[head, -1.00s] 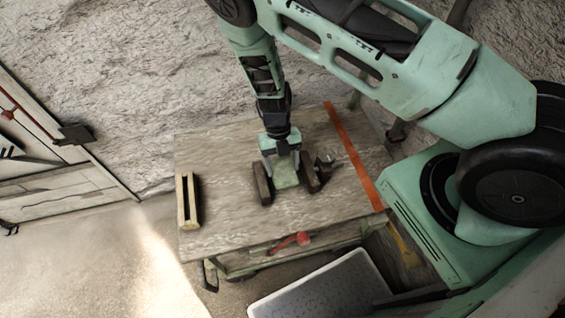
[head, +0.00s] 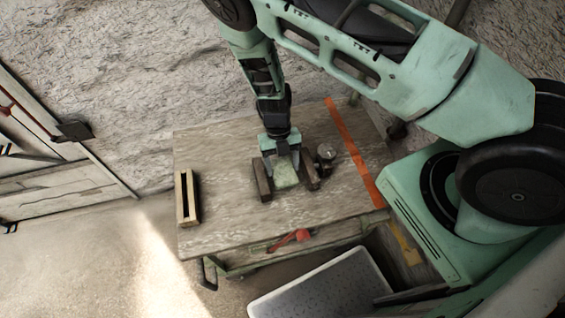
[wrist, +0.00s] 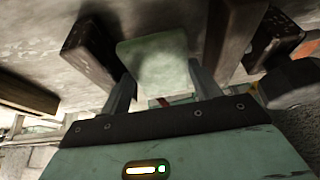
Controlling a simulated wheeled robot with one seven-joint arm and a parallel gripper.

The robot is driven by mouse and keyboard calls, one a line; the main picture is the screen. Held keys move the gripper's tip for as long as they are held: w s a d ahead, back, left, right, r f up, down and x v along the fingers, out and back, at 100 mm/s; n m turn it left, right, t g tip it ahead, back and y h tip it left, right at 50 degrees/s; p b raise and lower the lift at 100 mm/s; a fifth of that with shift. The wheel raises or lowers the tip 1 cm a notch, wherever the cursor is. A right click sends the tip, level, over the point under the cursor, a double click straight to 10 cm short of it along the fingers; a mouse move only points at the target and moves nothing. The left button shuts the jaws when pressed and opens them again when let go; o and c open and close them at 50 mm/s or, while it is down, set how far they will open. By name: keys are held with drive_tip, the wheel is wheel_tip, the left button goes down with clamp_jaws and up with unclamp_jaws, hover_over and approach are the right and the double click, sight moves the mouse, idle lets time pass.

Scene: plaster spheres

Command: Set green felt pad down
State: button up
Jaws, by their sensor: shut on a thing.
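The green felt pad (head: 286,174) is a pale green square, seen between two dark brown blocks on the worktable (head: 225,220). It also shows in the wrist view (wrist: 155,60). My gripper (head: 282,158) is shut on the pad's near edge, with a finger at each side in the wrist view (wrist: 161,82). One block (head: 261,180) stands left of the pad and the other (head: 310,178) stands right of it. I cannot tell whether the pad touches the tabletop or the blocks.
A dark round metal piece (head: 326,154) stands just beyond the right block. A slotted wooden piece (head: 181,200) lies at the table's left edge. An orange stripe (head: 352,155) runs down the right side. A red item (head: 302,235) is at the front edge. The left-middle tabletop is clear.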

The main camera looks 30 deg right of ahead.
sight(280, 166)
drive_tip(key=shift+f+b, duration=1)
drive_tip(key=shift+f, duration=0.85)
drive_tip(key=o, duration=1)
drive_tip(key=shift+o, duration=0.2)
drive_tip(key=shift+a, duration=0.1)
drive_tip(key=shift+w+a, duration=0.1)
drive_tip(key=shift+a, duration=0.1)
drive_tip(key=shift+r, duration=0.25)
drive_tip(key=shift+a+r+p, duration=0.1)
drive_tip(key=shift+r+p, duration=1.85)
drive_tip(key=shift+p, duration=0.05)
drive_tip(key=shift+f, duration=0.1)
